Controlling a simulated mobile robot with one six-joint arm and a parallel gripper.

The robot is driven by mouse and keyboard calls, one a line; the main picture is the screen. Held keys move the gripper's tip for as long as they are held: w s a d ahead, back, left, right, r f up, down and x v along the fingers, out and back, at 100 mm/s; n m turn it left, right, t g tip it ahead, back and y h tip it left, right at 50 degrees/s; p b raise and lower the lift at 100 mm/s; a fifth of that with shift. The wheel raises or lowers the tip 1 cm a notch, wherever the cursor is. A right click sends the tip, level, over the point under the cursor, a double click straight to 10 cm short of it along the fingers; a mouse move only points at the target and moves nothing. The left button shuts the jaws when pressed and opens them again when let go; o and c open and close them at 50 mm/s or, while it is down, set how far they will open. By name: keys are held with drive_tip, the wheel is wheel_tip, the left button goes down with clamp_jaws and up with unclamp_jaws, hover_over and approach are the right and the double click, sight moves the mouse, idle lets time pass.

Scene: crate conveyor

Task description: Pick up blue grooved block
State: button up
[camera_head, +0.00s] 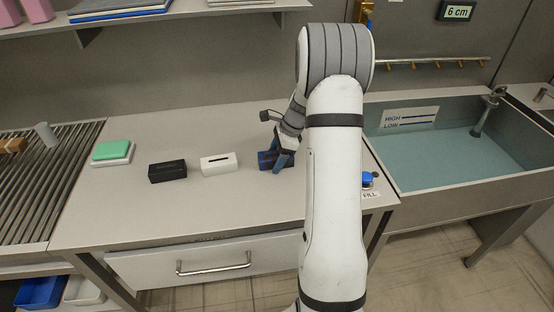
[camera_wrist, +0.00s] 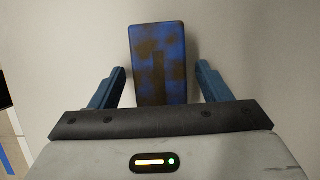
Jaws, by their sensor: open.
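The blue grooved block (camera_wrist: 157,45) is blue with brown patches and has a dark groove along its top. In the wrist view it lies between the two blue fingers of my gripper (camera_wrist: 162,84), with a gap on each side, and reaches beyond the fingertips. In the head view the block (camera_head: 266,159) lies on the counter at the right end of a row of blocks, partly hidden by my gripper (camera_head: 281,160). The fingers are open and stand at the block. Whether they touch the counter I cannot tell.
A white block (camera_head: 219,171) with a dark slot and a black block (camera_head: 168,178) stand to the left on the counter (camera_head: 215,213). A green-topped item (camera_head: 111,149) lies farther left, near a roller conveyor (camera_head: 42,190). A water-filled sink (camera_head: 440,187) is at right, beside a blue button (camera_head: 367,178).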

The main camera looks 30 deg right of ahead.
drive_tip(key=shift+c, duration=0.3)
drive_tip(key=c, duration=1.2)
